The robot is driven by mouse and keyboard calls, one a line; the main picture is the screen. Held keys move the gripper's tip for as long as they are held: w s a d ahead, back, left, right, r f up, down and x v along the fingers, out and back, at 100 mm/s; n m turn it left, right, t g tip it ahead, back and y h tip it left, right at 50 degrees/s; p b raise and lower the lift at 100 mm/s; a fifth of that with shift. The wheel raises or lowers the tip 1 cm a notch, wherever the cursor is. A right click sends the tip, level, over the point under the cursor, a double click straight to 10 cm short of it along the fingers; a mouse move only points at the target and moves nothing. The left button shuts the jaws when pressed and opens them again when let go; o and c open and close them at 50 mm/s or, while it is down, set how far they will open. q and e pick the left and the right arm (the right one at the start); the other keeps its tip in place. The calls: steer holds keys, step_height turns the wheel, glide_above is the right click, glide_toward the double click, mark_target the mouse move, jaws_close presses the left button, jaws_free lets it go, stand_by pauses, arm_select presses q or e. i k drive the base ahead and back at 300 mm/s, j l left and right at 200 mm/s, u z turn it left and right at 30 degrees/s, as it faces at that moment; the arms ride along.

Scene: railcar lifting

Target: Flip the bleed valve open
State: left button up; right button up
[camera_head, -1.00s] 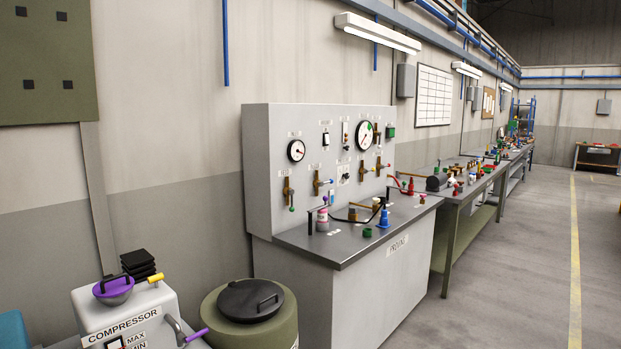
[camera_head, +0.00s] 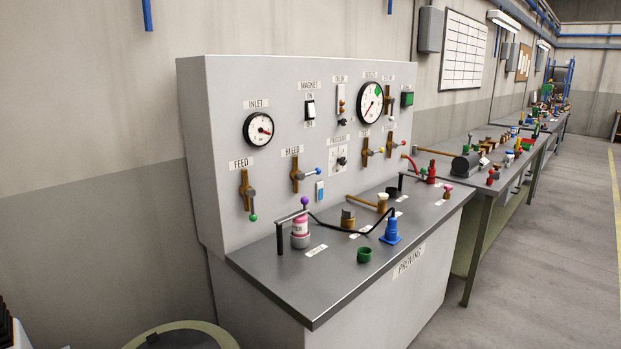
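The bleed valve (camera_head: 296,174) is a brass valve on the grey upright panel (camera_head: 218,110) of the proving bench, under a BLEED label (camera_head: 292,151). Its lever points right and slightly up, ending in a blue tip (camera_head: 319,170). To its left is the feed valve (camera_head: 247,190), whose lever hangs down to a green tip (camera_head: 253,217). Neither of my grippers shows in the head view, so their state and distance from the valve are hidden.
The bench top (camera_head: 290,280) carries a pink and white cylinder (camera_head: 299,231), a blue fitting (camera_head: 391,229), a green cup (camera_head: 365,254) and a black hose. An inlet gauge (camera_head: 258,129) sits above the valves. Open floor (camera_head: 560,260) lies to the right.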

mark_target(300, 176)
steer(key=i+l, duration=0.4)
steer(key=l, duration=0.2)
steer(key=i+l, duration=0.4)
steer(key=l, duration=0.2)
steer(key=i+l+z, duration=0.1)
steer(key=i+l, duration=0.3)
steer(key=l, duration=0.2)
steer(key=i+l, duration=0.45)
steer(key=l+z, duration=0.05)
steer(key=l, duration=0.05)
